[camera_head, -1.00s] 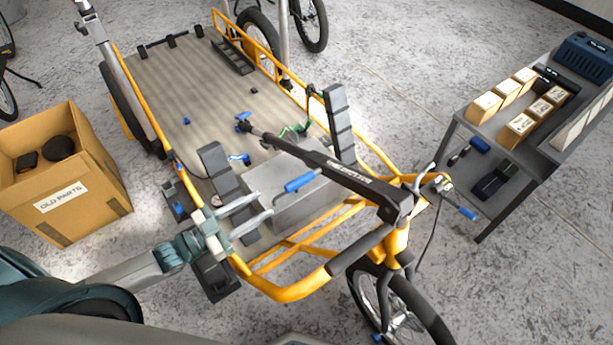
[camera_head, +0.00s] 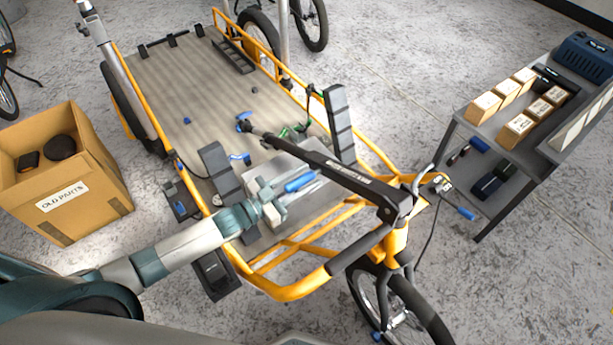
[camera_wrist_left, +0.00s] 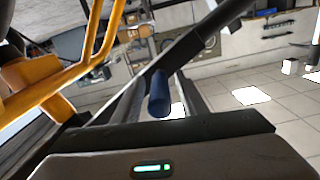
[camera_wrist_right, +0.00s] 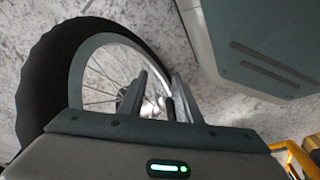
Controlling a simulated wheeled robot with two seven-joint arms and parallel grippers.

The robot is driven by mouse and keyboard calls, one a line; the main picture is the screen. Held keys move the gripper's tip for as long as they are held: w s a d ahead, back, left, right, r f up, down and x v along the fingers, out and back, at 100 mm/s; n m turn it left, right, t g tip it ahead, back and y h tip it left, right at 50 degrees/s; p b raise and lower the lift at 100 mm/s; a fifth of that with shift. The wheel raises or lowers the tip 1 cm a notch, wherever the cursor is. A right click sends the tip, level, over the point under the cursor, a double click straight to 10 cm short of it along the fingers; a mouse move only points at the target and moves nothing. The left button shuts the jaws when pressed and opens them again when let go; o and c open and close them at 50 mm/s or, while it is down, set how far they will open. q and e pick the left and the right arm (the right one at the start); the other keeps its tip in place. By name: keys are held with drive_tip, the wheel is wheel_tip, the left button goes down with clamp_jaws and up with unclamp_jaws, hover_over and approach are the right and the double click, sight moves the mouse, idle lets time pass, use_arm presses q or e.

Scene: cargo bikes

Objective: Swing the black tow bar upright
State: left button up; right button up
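The black tow bar (camera_head: 335,172) lies low and slanting over the front of the orange cargo bike (camera_head: 290,290), from the blue-tipped end over the deck to a pivot by the front fork. A blue grip (camera_head: 300,182) shows just below its middle. My left gripper (camera_head: 292,188) reaches in from the left with its fingers at the blue grip. In the left wrist view the blue grip (camera_wrist_left: 159,93) sits between the two fingers, with gaps beside it, so the gripper looks open. My right gripper (camera_wrist_right: 158,90) looks open and empty, before a spoked wheel.
A cardboard box (camera_head: 108,168) labelled old parts stands at the left. A grey bench (camera_head: 462,160) with small boxes and a blue case (camera_head: 585,58) stands at the right. The front wheel (camera_head: 410,310) is at the bottom.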

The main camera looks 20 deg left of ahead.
use_arm(q)
drive_tip(key=shift+w+d, duration=0.2)
drive_tip(key=shift+w, duration=0.1)
use_arm(e)
drive_tip(key=shift+w+r, duration=0.1)
drive_tip(key=shift+w, duration=0.3)
